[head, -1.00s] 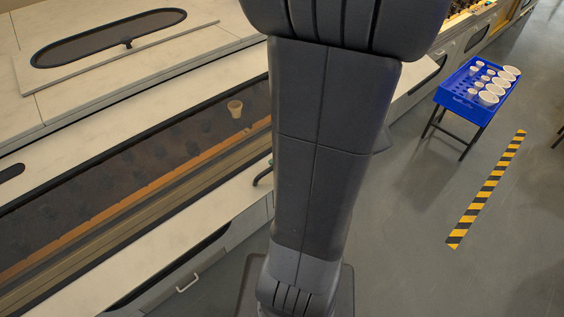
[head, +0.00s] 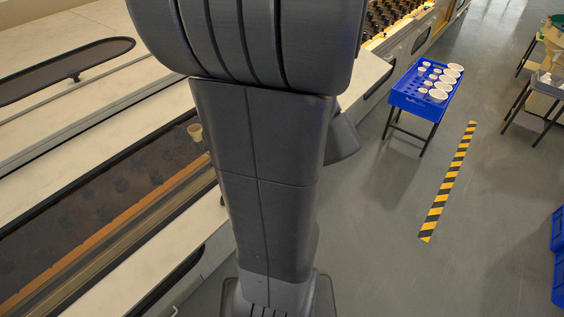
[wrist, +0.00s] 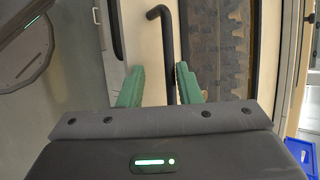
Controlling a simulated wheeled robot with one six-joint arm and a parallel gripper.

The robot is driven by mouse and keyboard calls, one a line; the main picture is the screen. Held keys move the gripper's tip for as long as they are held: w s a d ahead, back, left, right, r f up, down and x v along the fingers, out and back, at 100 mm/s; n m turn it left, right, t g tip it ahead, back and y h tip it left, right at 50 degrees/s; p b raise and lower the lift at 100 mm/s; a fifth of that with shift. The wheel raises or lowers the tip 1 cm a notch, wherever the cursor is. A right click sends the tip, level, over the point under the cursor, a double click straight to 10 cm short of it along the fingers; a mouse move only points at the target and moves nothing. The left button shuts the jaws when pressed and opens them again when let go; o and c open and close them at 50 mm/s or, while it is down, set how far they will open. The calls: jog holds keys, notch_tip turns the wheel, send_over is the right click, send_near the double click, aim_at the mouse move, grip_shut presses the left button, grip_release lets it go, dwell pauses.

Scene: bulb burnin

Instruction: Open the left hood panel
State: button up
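In the wrist view, my gripper (wrist: 158,85) is open, with two green fingers spread apart. A black bent bar handle (wrist: 168,50) runs between the fingers; I cannot tell whether either finger touches it. A dark window panel (wrist: 215,40) with a patterned surface lies right of the handle. In the head view, a long dark window panel (head: 90,210) lies in the pale machine top, with an orange strip along it. I cannot tell for sure which part is the left hood panel. My arm hides the gripper and handle there.
A second dark oval window (head: 60,72) with a small knob is at the upper left. A small tan cup (head: 195,131) shows by my arm. A blue tray table (head: 405,100) with white cups stands right, beyond open floor with a striped strip (head: 448,180).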

jog(key=v, duration=1.1)
jog(key=shift+d+b, duration=0.15)
jog(key=shift+b, duration=0.15)
